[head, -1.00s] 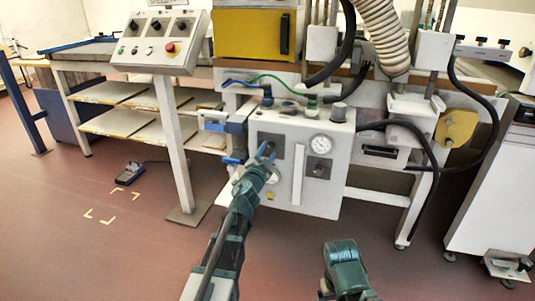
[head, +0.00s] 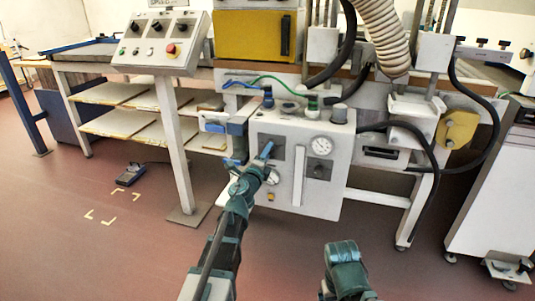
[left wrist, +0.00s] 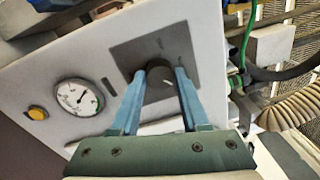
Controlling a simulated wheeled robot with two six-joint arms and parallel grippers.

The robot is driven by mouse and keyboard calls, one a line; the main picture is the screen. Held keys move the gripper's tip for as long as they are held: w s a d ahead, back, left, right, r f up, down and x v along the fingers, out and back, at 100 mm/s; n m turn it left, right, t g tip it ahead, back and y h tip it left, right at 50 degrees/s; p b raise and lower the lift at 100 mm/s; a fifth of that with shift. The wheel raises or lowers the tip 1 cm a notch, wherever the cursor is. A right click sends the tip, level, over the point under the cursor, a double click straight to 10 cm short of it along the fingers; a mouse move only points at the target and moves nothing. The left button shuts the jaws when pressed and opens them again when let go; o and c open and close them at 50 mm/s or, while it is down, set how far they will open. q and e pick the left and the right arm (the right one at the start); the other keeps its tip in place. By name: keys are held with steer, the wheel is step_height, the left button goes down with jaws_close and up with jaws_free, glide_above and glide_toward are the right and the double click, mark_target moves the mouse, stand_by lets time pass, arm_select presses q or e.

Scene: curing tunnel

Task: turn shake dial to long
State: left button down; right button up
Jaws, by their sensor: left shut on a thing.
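The dial (left wrist: 158,91), a dark round knob with a short white mark, sits on a dark square plate (left wrist: 185,47) on the white panel. In the left wrist view my left gripper (left wrist: 160,75) has its two blue fingers on opposite sides of the knob, shut on it. In the head view my left gripper (head: 266,151) reaches the upper left of the white control box (head: 256,125), over the dark plate (head: 278,148). The knob is hidden there. No dial lettering can be read. Only a link of my right arm shows; its gripper is out of view.
A round gauge (head: 320,146) and a second dark plate with a knob (head: 319,169) are on the box's right. A smaller gauge (head: 273,175) and yellow button (head: 270,197) lie below the gripper. A black hose (head: 425,146) runs from the box's right side.

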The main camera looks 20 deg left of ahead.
arm_select(q)
steer(key=shift+m+h, duration=0.3)
steer(key=shift+m, duration=2)
arm_select(e)
steer(key=shift+r, duration=0.15)
arm_select(q)
steer(key=shift+c, duration=2)
jaws_free()
